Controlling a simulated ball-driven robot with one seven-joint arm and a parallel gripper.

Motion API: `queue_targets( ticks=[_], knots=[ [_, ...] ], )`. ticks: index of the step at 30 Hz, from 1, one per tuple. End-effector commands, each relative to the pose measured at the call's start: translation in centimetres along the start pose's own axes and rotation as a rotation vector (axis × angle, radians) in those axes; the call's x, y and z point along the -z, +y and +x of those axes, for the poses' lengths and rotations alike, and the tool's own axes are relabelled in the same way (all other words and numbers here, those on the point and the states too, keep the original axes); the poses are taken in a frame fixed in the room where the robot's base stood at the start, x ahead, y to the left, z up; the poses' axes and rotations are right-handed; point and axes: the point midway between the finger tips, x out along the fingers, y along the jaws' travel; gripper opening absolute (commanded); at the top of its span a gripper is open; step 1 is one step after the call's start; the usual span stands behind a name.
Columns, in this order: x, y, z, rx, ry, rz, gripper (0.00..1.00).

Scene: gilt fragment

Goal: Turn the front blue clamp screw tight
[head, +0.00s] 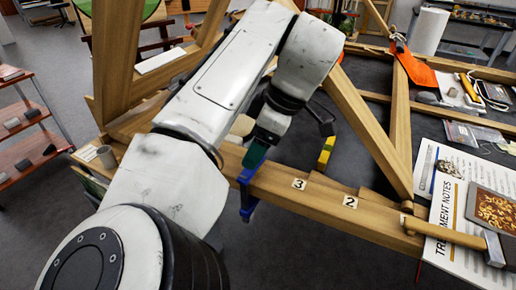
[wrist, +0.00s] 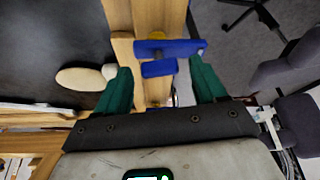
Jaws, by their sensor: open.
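The front blue clamp (head: 247,192) sits on the long wooden beam (head: 330,206), partly hidden by my gripper in the head view. In the wrist view the blue clamp (wrist: 168,47) lies across the beam, just ahead of my fingertips, with a shorter blue bar (wrist: 159,68) between them. I cannot make out its screw clearly. My gripper (wrist: 162,75) is open, with one green finger on each side of the clamp's short bar. No contact shows. In the head view only one green finger of my gripper (head: 254,155) shows, above the clamp.
A yellow clamp (head: 325,153) stands farther back beside the diagonal timbers. Number tags 3 (head: 299,184) and 2 (head: 350,202) mark the beam. A hammer (head: 445,233) and a notes sheet (head: 452,200) lie at the right. A pale oval object (wrist: 80,78) lies left of my gripper.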

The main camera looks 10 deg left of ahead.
Motion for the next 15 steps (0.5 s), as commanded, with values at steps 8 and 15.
queue_targets(
  ticks=[8, 15],
  knots=[
    [0.02, -0.01, -0.01, 0.000, 0.000, 0.000, 0.66],
    [0.00, -0.01, 0.00, 0.000, 0.000, 0.000, 0.43]
  ],
)
